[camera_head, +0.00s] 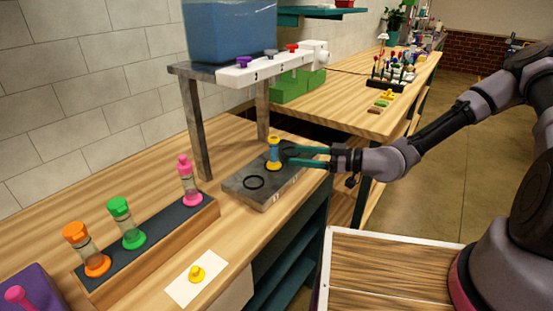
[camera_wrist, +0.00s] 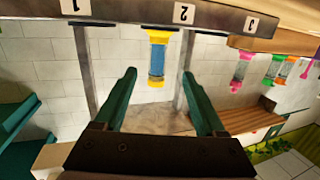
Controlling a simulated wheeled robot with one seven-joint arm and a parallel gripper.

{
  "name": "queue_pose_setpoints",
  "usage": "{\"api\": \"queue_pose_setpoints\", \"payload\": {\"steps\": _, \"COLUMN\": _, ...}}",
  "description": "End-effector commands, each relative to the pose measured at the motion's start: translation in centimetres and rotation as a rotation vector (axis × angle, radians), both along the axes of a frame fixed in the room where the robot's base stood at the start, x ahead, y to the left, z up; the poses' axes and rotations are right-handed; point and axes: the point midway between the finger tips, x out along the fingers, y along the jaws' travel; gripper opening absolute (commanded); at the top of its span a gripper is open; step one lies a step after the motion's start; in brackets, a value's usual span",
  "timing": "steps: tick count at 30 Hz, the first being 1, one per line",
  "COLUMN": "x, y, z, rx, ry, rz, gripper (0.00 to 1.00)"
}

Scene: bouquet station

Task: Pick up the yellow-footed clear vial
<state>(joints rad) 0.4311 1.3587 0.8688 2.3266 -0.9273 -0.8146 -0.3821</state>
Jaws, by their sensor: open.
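The yellow-footed vial (camera_head: 274,152) stands upright on the grey slab (camera_head: 240,187), with a yellow foot and yellow top. Its clear body looks blue inside. In the wrist view the vial (camera_wrist: 157,60) appears upside down, at slot 2 of the slab (camera_wrist: 215,16). My gripper (camera_head: 291,157) reaches in from the right, roughly level, its teal fingers open and pointing at the vial. In the wrist view the gripper (camera_wrist: 158,78) is empty, with the vial centred between and beyond its fingertips. A small gap seems to separate them.
A blue tank (camera_head: 231,30) on a grey-legged stand (camera_head: 194,130) rises behind the slab. A rack (camera_head: 150,254) with orange, green and pink vials stands at front left. A white card (camera_head: 183,290) with a yellow piece lies in front. Empty ring marks show on the slab.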

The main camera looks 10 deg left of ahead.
Motion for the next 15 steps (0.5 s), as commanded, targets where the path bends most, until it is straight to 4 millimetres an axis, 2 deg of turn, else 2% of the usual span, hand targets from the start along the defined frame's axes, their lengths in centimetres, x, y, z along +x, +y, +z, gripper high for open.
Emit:
{"api": "queue_pose_setpoints", "payload": {"steps": 5, "x": -0.3, "y": 1.0, "z": 1.3, "rx": 0.095, "ry": -0.020, "rz": -0.010, "gripper": 0.72}}
{"api": "queue_pose_setpoints", "payload": {"steps": 15, "x": 0.3, "y": 5.8, "z": 1.5, "rx": 0.101, "ry": -0.022, "rz": -0.009, "gripper": 0.72}}
